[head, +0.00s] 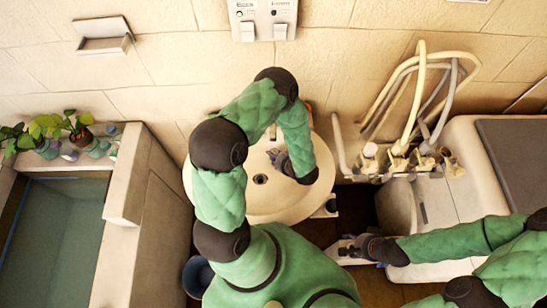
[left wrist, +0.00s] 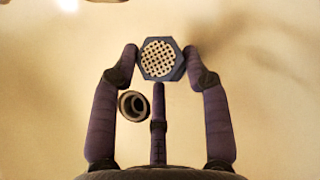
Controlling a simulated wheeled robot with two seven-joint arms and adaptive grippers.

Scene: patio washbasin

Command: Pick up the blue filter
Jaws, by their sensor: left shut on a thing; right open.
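The blue filter (left wrist: 173,72) is a small hexagonal piece with a pale perforated face, seen in the left wrist view. My left gripper (left wrist: 160,62) is shut on it, with dark purple fingers on both sides and a third finger below. In the head view my left gripper (head: 277,160) is over the washbasin (head: 237,204), largely covered by its own arm, and I cannot pick out the filter there. My right gripper (head: 350,250) is open, low and to the right of the basin, with no object visible in it.
The basin's drain (head: 261,179) is dark and round; it also shows in the left wrist view (left wrist: 134,105). Pale hoses (head: 420,95) stand right of the basin. A water-filled trough (head: 55,235) with potted plants (head: 75,125) is at left. A blue bucket (head: 197,275) stands below.

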